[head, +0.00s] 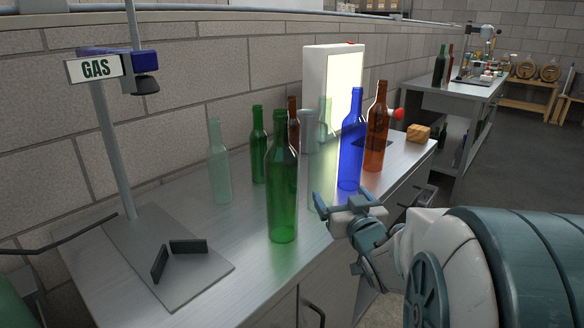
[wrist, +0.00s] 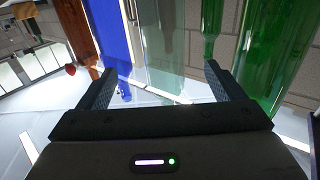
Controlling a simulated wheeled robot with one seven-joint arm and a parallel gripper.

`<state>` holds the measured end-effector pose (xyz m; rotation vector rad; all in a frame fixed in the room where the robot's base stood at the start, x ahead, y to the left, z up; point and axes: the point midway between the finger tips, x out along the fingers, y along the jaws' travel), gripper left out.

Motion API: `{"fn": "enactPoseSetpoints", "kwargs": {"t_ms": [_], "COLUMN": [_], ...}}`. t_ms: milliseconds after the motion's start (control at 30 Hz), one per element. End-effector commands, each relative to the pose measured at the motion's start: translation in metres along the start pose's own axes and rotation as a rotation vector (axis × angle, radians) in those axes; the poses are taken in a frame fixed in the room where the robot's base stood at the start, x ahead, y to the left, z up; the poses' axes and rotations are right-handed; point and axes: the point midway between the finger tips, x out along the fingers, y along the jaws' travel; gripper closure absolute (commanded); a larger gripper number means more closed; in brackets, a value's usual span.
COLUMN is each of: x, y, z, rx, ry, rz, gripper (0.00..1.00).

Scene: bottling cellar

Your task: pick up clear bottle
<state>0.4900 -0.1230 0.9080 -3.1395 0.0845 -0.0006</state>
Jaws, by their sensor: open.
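One clear bottle (head: 322,165) stands upright before the lit panel, just beyond my gripper (head: 345,203). In the wrist view this clear bottle (wrist: 165,50) appears ahead, in the gap between the two fingers of my gripper (wrist: 152,78). My gripper is open, with nothing held. A second clear, pale-green-tinted bottle (head: 219,165) stands farther left, near the wall. The lower part of the nearer clear bottle is partly hidden behind my gripper in the head view.
A blue bottle (head: 351,145) stands close on the right, with a brown bottle (head: 376,130) beyond it. A green bottle (head: 283,190) stands on the left. A lit box (head: 318,62) is behind.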

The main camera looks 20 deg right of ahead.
Motion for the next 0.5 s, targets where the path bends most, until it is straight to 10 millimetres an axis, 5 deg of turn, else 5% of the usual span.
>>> {"fn": "enactPoseSetpoints", "kwargs": {"t_ms": [500], "x": [0.02], "y": [0.0], "z": [-0.006], "rx": [0.003], "ry": [-0.004], "rz": [0.0], "gripper": [0.11]}}
